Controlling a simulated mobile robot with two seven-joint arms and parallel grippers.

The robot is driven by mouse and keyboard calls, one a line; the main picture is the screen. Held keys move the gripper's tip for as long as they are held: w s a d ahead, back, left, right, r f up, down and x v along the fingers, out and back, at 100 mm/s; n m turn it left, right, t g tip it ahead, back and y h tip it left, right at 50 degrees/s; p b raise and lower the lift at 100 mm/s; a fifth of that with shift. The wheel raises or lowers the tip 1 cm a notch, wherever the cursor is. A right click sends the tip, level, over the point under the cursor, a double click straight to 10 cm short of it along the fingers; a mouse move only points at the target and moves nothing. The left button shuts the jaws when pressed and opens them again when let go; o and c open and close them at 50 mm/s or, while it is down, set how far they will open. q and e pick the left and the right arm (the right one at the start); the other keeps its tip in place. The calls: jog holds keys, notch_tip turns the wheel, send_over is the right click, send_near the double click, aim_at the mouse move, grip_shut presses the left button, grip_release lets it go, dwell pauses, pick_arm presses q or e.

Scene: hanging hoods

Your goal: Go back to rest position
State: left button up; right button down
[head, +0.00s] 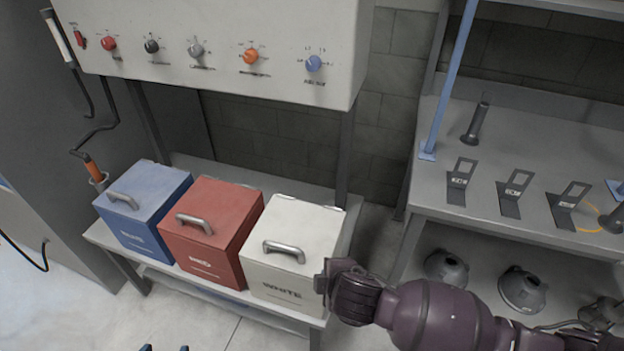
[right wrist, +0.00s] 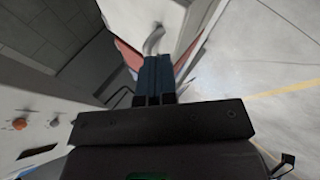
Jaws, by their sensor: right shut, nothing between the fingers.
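My right arm comes in from the lower right of the head view. Its gripper (head: 322,282) is beside the front right of the white box (head: 310,222). In the right wrist view the blue fingers of my right gripper (right wrist: 157,62) are together with nothing between them. A curved metal handle shows just beyond their tips; I cannot tell whether they touch it. Two small blue tips, which look like my left gripper (head: 166,348), show apart at the bottom edge of the head view. The rest of the left arm is out of view.
A blue box (head: 150,200) and a red box (head: 215,225) stand left of the white one on a low bench (head: 215,292). A control panel (head: 210,25) with several knobs overhangs them. A grey shelf (head: 530,215) with brackets and hoods is at the right.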

jog(key=shift+a, duration=0.1)
jog(key=w+a+r+m+t+y, duration=0.25)
jog(key=w+r+y, duration=0.2)
jog(key=r, duration=0.25)
jog(key=d+m+t, duration=0.3)
jog(key=d+m, duration=0.3)
jog(key=s+d+f+m+g+h, duration=0.1)
jog(key=s+d+f+m+h, duration=0.2)
jog(key=s+d+f, duration=0.3)
jog(key=s+d+f+m+g+h, duration=0.1)
jog(key=s+d+f+m+h, duration=0.2)
jog(key=s+d, duration=0.8)
notch_tip(320, 180, down, 4)
jog(key=shift+d+f+m+h+b, duration=0.15)
jog(key=shift+d+m+h+b, duration=0.15)
jog(key=shift+m, duration=0.75)
